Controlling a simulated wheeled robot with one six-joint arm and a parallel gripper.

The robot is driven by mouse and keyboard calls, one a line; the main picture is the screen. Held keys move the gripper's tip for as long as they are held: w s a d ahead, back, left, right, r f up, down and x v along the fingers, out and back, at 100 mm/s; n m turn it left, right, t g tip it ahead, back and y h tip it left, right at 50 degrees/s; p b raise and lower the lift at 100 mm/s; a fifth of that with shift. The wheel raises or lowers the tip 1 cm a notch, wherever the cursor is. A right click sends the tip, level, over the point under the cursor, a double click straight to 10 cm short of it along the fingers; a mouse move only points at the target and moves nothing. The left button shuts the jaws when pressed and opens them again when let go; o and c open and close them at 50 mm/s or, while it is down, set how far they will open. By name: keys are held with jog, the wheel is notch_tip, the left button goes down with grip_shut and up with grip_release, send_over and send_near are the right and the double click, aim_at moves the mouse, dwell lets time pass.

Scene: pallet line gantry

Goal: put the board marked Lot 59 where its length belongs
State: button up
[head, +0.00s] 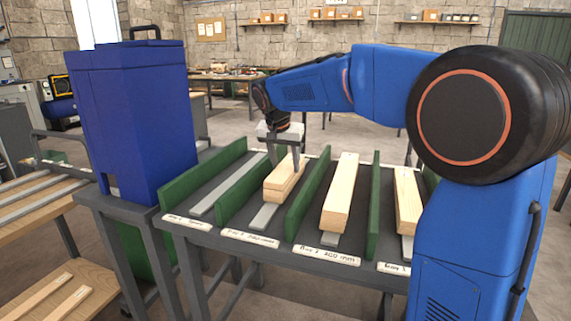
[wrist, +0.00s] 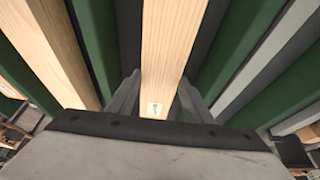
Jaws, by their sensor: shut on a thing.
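My gripper (head: 287,160) is shut on a pale wooden board (head: 281,181) in the second bay from the left. In the wrist view the board (wrist: 165,50) runs between the two fingers. A small white tag (wrist: 154,108) is on its near end, too small to read. The board seems to lie on another board or just above it; I cannot tell whether they touch. The sorting rack (head: 210,238) has green dividers and bay labels. The third-bay label (head: 327,255) appears to read 200 mm; the others are hard to read.
The leftmost bay (head: 228,186) holds only a bare grey strip. Boards lie in the third bay (head: 340,195) and in the right bay (head: 407,200). A tall blue cabinet (head: 130,120) stands at the rack's left. Green dividers (head: 308,200) stand close on both sides of my gripper.

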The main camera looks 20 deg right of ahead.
jog(key=shift+f, duration=0.15)
jog(key=o, duration=1.2)
jog(key=v, duration=1.2)
jog(key=shift+s, duration=0.15)
